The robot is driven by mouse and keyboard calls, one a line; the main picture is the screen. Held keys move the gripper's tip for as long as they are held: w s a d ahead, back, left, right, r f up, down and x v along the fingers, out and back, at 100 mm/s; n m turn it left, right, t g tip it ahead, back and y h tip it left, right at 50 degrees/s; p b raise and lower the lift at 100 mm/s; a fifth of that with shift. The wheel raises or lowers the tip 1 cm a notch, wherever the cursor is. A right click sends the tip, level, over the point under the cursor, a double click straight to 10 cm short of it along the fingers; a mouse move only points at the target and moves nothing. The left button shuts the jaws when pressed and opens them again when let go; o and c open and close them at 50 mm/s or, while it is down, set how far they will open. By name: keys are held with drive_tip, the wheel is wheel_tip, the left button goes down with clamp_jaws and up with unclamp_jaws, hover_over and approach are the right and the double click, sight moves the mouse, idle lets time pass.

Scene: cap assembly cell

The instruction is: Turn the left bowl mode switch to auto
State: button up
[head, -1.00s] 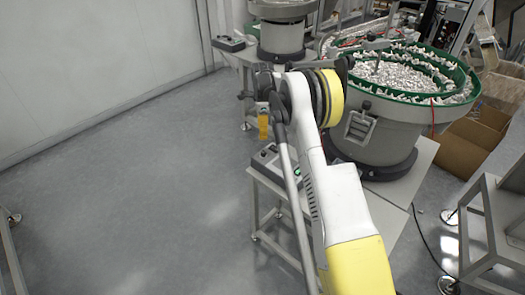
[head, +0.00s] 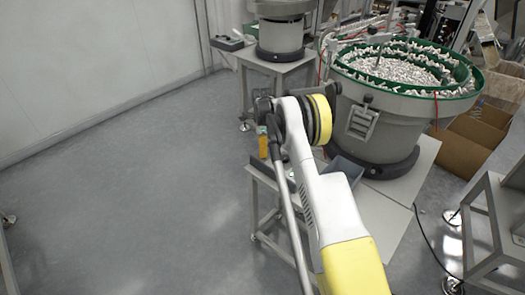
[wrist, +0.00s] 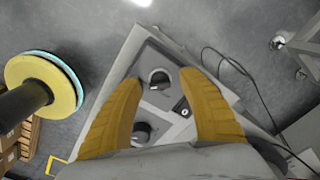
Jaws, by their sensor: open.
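A grey control box (wrist: 150,55) fills the middle of the wrist view. On it are a round black knob with a pale pointer (wrist: 159,82), a small rocker switch (wrist: 181,107) and a second dark knob (wrist: 143,132) partly behind my gripper's body. The labels are too small to read, so I cannot tell which knob is the mode switch. My gripper (wrist: 161,77) is open and empty, its yellow fingers either side of the upper knob in the picture, with no contact visible. In the head view my gripper (head: 263,148) hangs by the near stand; my arm hides most of the box.
A large bowl feeder (head: 378,128) with a green rim and white parts stands right of my arm on a table (head: 408,180). A second bowl (head: 285,38) and a small box (head: 226,43) stand behind. Cardboard boxes (head: 470,150) lie at right. The left floor is clear.

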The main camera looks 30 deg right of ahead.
clamp_jaws()
drive_tip(key=n, duration=0.9)
drive_tip(key=shift+p, duration=0.4)
drive_tip(key=n, duration=0.4)
drive_tip(key=shift+n, duration=2.5)
